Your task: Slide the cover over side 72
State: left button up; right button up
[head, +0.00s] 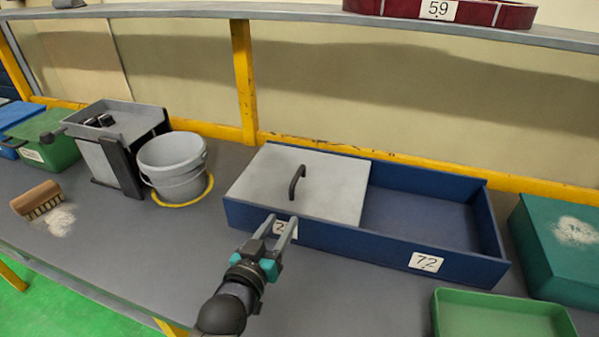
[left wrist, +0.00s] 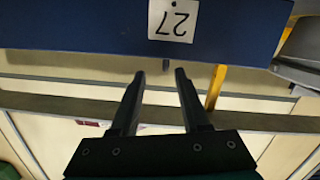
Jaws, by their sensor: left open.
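A long blue box (head: 456,268) stands on the bench with a label 72 (head: 426,262) at the right of its front. A grey cover (head: 325,190) with a black handle (head: 297,182) lies over the left side; the right side is uncovered and looks empty. My left gripper (head: 281,222) is open and empty at the box front, below and in front of the handle. It partly hides the left label, which reads 27 in the left wrist view (left wrist: 173,20). There the open fingers (left wrist: 154,78) point toward the blue front wall. My right gripper is not in view.
A grey bucket (head: 172,165), a grey bin (head: 125,125), a brush (head: 37,200) and green and blue boxes stand left. A teal box (head: 565,245) and a green tray (head: 500,318) stand close on the right. A shelf (head: 200,12) runs above, with a red item labelled 59.

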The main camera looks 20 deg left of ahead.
aim_at(303, 166)
pick_arm(q)
jog(key=shift+w+a+r+n+t+y, duration=0.35)
jog(key=shift+w+r+t, duration=0.25)
jog(key=shift+w+r, duration=0.25)
jog(key=w+b, duration=0.1)
jog(key=w, duration=0.6)
jog(key=w+b, duration=0.1)
jog(key=w, duration=0.6)
jog(key=shift+w+d+f+b, duration=0.1)
jog(key=shift+w+d+b, duration=0.1)
jog(key=shift+b, duration=0.15)
grip_shut()
dwell(0.4)
